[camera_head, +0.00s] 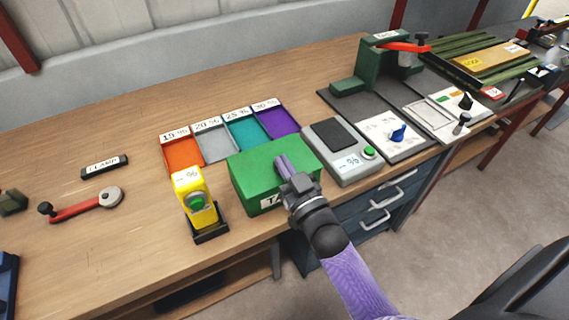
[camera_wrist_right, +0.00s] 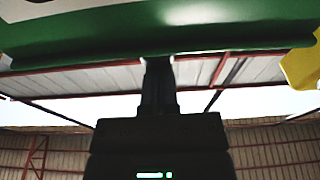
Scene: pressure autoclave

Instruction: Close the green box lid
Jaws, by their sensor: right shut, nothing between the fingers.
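The green box (camera_head: 243,184) stands near the front edge of the bench, with a white label on its front partly hidden by my right gripper. Its green top (camera_head: 254,160) looks flat and lies over the box; I cannot tell whether it is fully shut. My right gripper (camera_head: 281,162) is shut and empty, its fingertips at the top of the box toward the right. In the right wrist view, a green edge of the box (camera_wrist_right: 220,35) runs across the top, and the fingertips (camera_wrist_right: 158,62) are at or just under it. My left gripper is not in view.
A yellow device with a green button (camera_head: 196,200) stands just left of the box. Coloured trays (camera_head: 181,156) lie behind it. A grey scale (camera_head: 340,152) is close on the right.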

